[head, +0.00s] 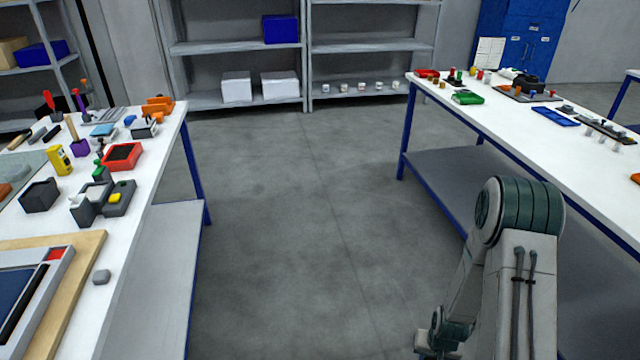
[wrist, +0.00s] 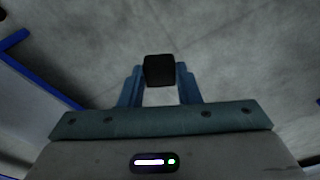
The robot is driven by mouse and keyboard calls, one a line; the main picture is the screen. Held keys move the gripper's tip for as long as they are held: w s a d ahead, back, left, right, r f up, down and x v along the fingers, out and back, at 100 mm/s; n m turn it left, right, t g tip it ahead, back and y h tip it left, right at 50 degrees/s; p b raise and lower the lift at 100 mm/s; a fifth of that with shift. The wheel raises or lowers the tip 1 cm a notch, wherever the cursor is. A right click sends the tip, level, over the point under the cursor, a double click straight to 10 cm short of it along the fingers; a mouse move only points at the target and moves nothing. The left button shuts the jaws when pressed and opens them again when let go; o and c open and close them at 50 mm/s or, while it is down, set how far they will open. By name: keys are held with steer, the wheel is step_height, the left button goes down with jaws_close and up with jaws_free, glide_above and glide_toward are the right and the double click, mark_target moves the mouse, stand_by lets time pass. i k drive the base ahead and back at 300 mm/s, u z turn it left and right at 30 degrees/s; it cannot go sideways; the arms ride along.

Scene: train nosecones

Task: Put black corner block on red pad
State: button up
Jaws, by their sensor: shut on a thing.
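A black block (wrist: 159,70), which looks like the black corner block, sits between the blue fingers of my gripper (wrist: 160,76) in the wrist view. My gripper is shut on it and holds it above the grey floor. The fingers and block do not show clearly in the head view. A small red pad (head: 58,254) lies at the upper right corner of a grey-framed panel (head: 62,272) with a blue field and a black bar, on the left table. My gripper is well apart from it.
The right table (head: 500,120) holds more parts. Open floor (head: 300,220) lies between them; shelves (head: 240,50) stand behind.

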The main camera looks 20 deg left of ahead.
mark_target(56, 255)
steer(key=u, duration=0.55)
steer(key=i, duration=0.95)
steer(key=u, duration=1.7)
steer(key=i, duration=0.75)
steer(key=u, duration=0.55)
